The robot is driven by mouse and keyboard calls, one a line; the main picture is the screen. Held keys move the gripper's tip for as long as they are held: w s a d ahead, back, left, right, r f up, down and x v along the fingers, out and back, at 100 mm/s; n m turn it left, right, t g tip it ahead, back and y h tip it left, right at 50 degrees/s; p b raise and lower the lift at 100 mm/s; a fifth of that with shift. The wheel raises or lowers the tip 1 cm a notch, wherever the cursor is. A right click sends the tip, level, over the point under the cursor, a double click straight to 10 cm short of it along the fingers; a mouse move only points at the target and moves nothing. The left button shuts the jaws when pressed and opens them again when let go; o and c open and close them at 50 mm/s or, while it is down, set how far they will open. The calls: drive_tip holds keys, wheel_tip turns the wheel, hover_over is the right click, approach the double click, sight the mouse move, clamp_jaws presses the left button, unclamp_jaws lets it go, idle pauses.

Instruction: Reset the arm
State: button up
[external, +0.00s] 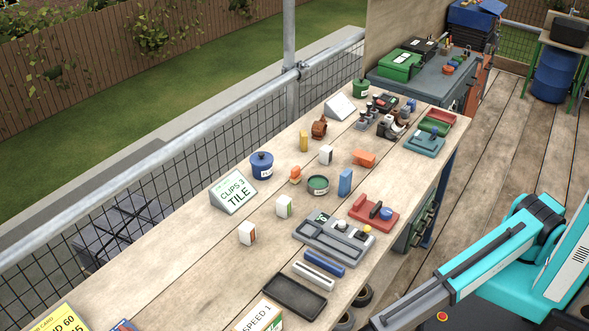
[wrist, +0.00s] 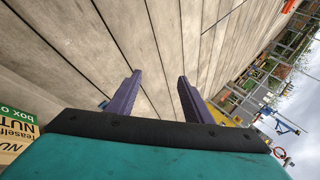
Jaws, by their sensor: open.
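My gripper (wrist: 158,85) shows in the wrist view with its two purple fingers spread apart and nothing between them. Beyond the fingers are bare wooden floor boards (wrist: 120,30). In the external view my teal and grey arm is at the lower right, off the bench's right side; the gripper itself is out of that picture. The long wooden workbench (external: 190,265) stands to the left of the arm, and the arm touches nothing on it that I can see.
The bench holds a "CLIPS 3 TILE" sign (external: 233,195), a blue pot (external: 262,166), a grey tool tray (external: 334,239), a red tray (external: 373,214) and a black tray (external: 294,294). A blue barrel (external: 554,75) stands at the back right. A box with lettering (wrist: 16,130) is at the wrist view's left.

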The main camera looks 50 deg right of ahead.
drive_tip(key=w+d+f+n+g+h+p, duration=0.1)
drive_tip(key=w+d+f+n+h, duration=0.15)
drive_tip(key=d+f, duration=0.6)
drive_tip(key=w+d+f+n+h, duration=0.1)
drive_tip(key=d+f+h, duration=0.2)
drive_tip(key=d, duration=1)
drive_tip(key=w+d+f+n+g+h+p, duration=0.1)
drive_tip(key=w+d+f+h, duration=0.15)
drive_tip(key=d+f, duration=0.6)
drive_tip(key=w+d+r+m+p, duration=0.1)
drive_tip(key=d+m, duration=0.1)
drive_tip(key=d, duration=0.6)
drive_tip(key=w+d+r+m+t+p, duration=0.1)
drive_tip(key=d+r+m, duration=0.15)
drive_tip(key=d, duration=0.55)
drive_tip(key=w+d+m+p, duration=0.1)
drive_tip(key=d+m, duration=0.2)
drive_tip(key=d, duration=0.6)
drive_tip(key=s+d+r+m+p, duration=0.1)
drive_tip(key=s+d+m, duration=0.1)
drive_tip(key=d, duration=0.4)
drive_tip(key=s+d+r+m+t+y, duration=0.1)
drive_tip(key=s+d+r+m, duration=0.1)
drive_tip(key=d+m, duration=0.2)
drive_tip(key=s+d+r+m+p, duration=0.1)
drive_tip(key=s+d+r+m, duration=0.1)
drive_tip(key=d, duration=0.6)
drive_tip(key=shift+s+m+t+y+p, duration=0.15)
drive_tip(key=shift+m+t+y+p, duration=0.15)
drive_tip(key=shift+m+p, duration=0.1)
